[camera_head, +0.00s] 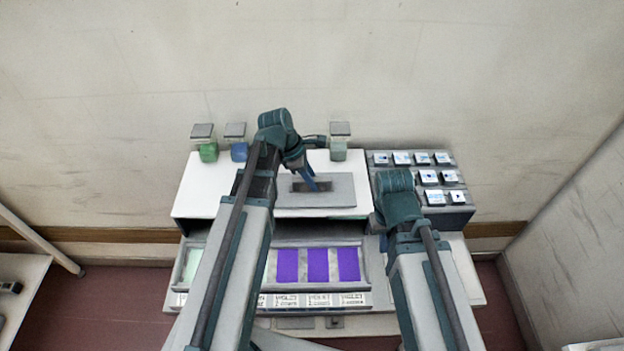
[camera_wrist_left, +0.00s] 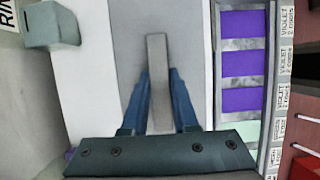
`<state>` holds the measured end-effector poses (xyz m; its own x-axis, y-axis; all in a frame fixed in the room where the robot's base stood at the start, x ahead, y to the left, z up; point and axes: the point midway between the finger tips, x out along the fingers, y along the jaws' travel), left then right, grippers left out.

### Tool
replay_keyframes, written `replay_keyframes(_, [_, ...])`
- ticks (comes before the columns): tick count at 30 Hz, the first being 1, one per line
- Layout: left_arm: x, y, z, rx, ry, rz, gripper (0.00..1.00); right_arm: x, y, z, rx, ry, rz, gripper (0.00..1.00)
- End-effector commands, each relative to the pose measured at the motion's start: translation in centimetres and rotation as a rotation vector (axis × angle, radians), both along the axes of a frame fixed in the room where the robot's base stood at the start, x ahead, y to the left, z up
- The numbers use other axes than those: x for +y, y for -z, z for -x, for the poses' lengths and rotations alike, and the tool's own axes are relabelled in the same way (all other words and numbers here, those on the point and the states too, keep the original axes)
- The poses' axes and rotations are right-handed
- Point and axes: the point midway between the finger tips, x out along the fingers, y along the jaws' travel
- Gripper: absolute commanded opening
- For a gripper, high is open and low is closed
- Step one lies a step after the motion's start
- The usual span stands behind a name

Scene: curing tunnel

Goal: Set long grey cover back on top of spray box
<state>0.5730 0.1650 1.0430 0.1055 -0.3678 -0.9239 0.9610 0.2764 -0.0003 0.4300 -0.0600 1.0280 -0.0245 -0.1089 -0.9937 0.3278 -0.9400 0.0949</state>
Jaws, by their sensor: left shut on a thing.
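The long grey cover (camera_head: 340,192) lies flat over the right part of the top of the white spray box (camera_head: 208,188). The cover also shows in the left wrist view (camera_wrist_left: 190,35), beside the box's white top (camera_wrist_left: 88,70). My left gripper (camera_head: 311,182) is shut on the cover's raised grey bar handle, with one blue finger on each side of it in the left wrist view (camera_wrist_left: 159,78). I cannot tell whether the cover rests on the box or is slightly above it. My right arm reaches in at the right; its gripper is hidden.
Small jars with square grey lids, green (camera_head: 208,152), blue (camera_head: 239,152) and pale green (camera_head: 338,150), stand behind the box. A grey panel (camera_head: 380,158) with several white labelled tiles is at the right. A tray of violet panels (camera_head: 318,265) lies in front. The wall is close behind.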

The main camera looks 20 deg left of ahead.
Motion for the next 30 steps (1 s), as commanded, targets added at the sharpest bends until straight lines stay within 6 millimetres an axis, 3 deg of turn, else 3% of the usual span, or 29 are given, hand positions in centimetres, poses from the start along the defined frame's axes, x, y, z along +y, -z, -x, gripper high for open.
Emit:
replay_keyframes(29, [-0.01, 1.09, 0.00, 0.000, 0.000, 0.000, 0.00, 0.00, 1.09, 0.00, 0.000, 0.000, 0.000, 0.00])
replay_keyframes(30, [-0.01, 1.01, 0.00, 0.000, 0.000, 0.000, 0.33, 0.00, 1.02, 0.00, 0.000, 0.000, 0.000, 0.00])
